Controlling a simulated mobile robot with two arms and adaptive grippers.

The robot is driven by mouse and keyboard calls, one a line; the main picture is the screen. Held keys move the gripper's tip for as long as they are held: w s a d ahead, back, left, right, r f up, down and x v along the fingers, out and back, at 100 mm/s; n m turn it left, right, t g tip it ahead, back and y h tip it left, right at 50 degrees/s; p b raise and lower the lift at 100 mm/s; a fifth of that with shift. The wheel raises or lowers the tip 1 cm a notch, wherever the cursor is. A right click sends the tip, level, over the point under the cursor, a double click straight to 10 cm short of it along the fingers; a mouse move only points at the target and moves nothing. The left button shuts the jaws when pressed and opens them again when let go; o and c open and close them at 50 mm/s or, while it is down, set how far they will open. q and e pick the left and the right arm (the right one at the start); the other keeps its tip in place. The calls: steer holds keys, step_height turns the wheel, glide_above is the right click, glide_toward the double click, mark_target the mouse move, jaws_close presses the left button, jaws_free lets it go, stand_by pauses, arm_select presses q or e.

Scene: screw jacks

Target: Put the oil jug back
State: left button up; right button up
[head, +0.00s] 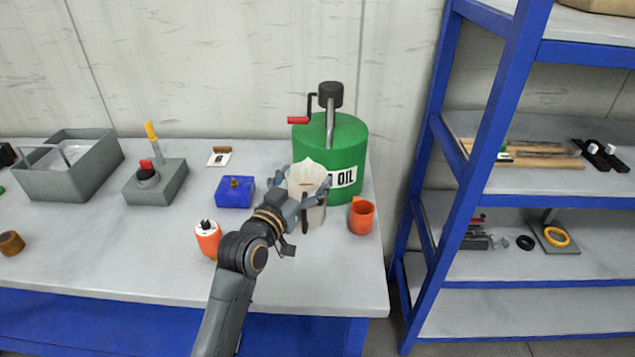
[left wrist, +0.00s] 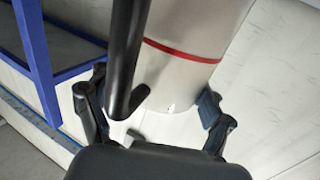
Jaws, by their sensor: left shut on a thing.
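The oil jug (head: 308,178) is pale cream-white with an open, spouted top. It is upright in front of the green oil drum (head: 338,135). My left gripper (head: 303,202) is shut on the jug, with fingers around its body, partly hiding it. In the left wrist view the jug (left wrist: 195,65) shows a red band and a black handle, between the fingers of my left gripper (left wrist: 155,108). Whether its base touches the bench I cannot tell. My right gripper is not in view.
An orange mug (head: 361,216) stands right of the jug on the bench (head: 130,255). A blue block (head: 234,193) and an orange-white can (head: 208,239) are to the left. A grey bin (head: 75,178) is farther left. A blue shelf rack (head: 490,110) stands right.

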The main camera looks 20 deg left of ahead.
arm_select(q)
steer(key=s+d+r+p, duration=0.1)
steer(key=s+p, duration=0.2)
steer(key=s, duration=0.7)
steer(key=s+d+r+p, duration=0.1)
steer(key=s+r+p, duration=0.1)
steer(key=s, duration=0.9)
steer(key=w+a+f+b, duration=0.3)
steer(key=w+f+b, duration=0.1)
steer(key=w+f, duration=0.2)
steer(key=w+a+f+b, duration=0.3)
steer(key=w+f+b, duration=0.1)
steer(key=w+f, duration=0.2)
steer(key=shift+w+a+f, duration=0.3)
steer(key=shift+a+f, duration=0.1)
steer(key=shift+f, duration=0.25)
